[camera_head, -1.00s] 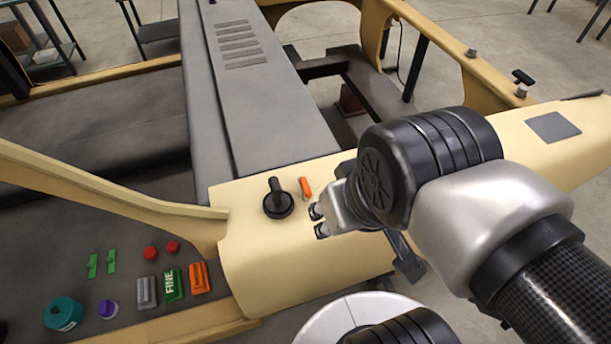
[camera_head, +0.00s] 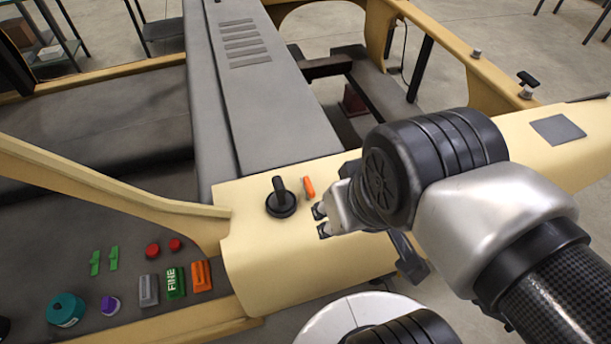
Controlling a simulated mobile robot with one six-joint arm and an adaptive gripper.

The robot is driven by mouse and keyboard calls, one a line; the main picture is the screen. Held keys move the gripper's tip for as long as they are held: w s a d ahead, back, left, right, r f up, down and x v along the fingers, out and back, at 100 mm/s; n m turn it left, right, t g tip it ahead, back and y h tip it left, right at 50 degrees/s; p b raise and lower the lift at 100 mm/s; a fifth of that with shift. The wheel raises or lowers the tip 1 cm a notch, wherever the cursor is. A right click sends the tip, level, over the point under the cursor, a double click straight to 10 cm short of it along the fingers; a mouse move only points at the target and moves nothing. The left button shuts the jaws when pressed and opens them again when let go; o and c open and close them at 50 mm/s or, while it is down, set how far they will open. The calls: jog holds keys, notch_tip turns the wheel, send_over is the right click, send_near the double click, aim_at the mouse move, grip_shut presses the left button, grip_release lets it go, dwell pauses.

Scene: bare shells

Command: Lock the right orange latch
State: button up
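A small orange latch (camera_head: 309,187) stands on the cream panel (camera_head: 255,250), just right of a black round knob with an upright handle (camera_head: 281,200). My gripper (camera_head: 319,221) is just in front of the latch and to its right, with its dark fingertips pointing left toward the knob. The two fingertips show one above the other with a small gap between them, and nothing is seen in the gap. The gripper appears apart from the latch. My wrist hides the panel to the right of the fingertips.
At lower left are an orange block (camera_head: 201,275), a green block marked FINE (camera_head: 175,282), a grey block (camera_head: 148,290), red buttons (camera_head: 152,250), green switches (camera_head: 95,262), a teal knob (camera_head: 65,309) and a purple knob (camera_head: 110,305). A black T-handle (camera_head: 527,80) stands far right.

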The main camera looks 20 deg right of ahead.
jog(key=shift+o, duration=1.3)
jog(key=shift+w+r+m, duration=0.15)
jog(key=shift+r+m, duration=0.15)
jog(key=shift+r, duration=0.05)
jog(key=o, duration=0.4)
jog(key=w+r+m+g+p, duration=0.1)
jog(key=w+m, duration=0.1)
jog(key=m, duration=0.1)
jog(key=w+d+r+m+g+y+p, duration=0.1)
jog(key=w+r+m+p, duration=0.1)
jog(key=m, duration=0.1)
jog(key=w+d+r+m+g+p, duration=0.1)
jog(key=w+r+m, duration=0.1)
jog(key=w, duration=0.1)
jog(key=shift+w+d+m+y+p, duration=0.1)
jog(key=shift+d+m+y+p, duration=0.05)
jog(key=shift+m+y+p, duration=0.2)
jog(key=shift+c, duration=0.2)
jog(key=w+d+m+g+y+p, duration=0.2)
jog(key=w+d+m+y+p, duration=0.15)
jog(key=w+m, duration=0.4)
jog(key=m+b, duration=0.1)
jog(key=b, duration=0.4)
send_near(309, 184)
jog(key=shift+h, duration=0.4)
jog(key=x, duration=0.8)
jog(key=shift+a+f, duration=0.1)
jog(key=shift+a, duration=0.3)
jog(key=shift+c, duration=0.4)
jog(key=c, duration=1)
